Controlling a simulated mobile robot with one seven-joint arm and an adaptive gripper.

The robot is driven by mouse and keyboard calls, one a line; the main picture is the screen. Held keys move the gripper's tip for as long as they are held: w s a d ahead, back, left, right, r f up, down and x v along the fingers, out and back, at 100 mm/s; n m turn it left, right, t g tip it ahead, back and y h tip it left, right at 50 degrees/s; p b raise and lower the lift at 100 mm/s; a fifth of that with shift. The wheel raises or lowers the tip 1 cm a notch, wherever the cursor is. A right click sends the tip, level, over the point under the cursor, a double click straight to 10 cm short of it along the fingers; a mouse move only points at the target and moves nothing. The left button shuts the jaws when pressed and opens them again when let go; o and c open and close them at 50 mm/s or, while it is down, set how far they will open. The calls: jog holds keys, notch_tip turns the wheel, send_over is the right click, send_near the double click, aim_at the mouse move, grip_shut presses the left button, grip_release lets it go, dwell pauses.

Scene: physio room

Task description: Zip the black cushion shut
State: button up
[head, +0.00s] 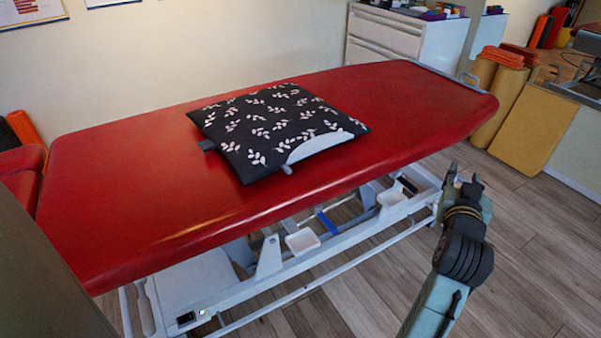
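The black cushion (250,125) with a pale leaf print lies flat on the red treatment table. Along its near right edge the cover gapes open and a white inner (318,146) shows. A small grey tab (287,168), perhaps the zip pull, sits at the left end of this gap. Another grey tab (207,145) sticks out at the cushion's left edge. My gripper (464,176) is at the right, beyond the table's near edge and well apart from the cushion. Its fingers point up and stand apart, with nothing between them.
The red table top (130,190) is clear around the cushion. Its white frame (340,245) stands below. A white drawer cabinet (385,40) is behind, and yellow and orange rolls and mats (510,95) are at the right. Wooden floor (530,260) is free near my arm.

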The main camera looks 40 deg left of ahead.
jog(key=s+a+f+n+g+y, duration=0.25)
jog(key=s+a+y, duration=0.2)
jog(key=a, duration=0.35)
jog(key=n+g+y, duration=0.9)
jog(key=n+y, duration=0.1)
send_near(294, 186)
notch_tip(294, 186, up, 3)
jog(key=shift+t+h, duration=0.25)
jog(key=p+x, duration=0.1)
jog(key=x, duration=0.3)
jog(key=p+x, duration=0.1)
jog(key=x, duration=0.4)
jog(key=shift+s+r, duration=0.15)
jog(key=shift+s, duration=0.05)
jog(key=shift+w+a+p, duration=0.25)
jog(key=shift+a+p, duration=0.05)
jog(key=shift+a, duration=0.3)
jog(key=shift+c, duration=0.3)
grip_shut()
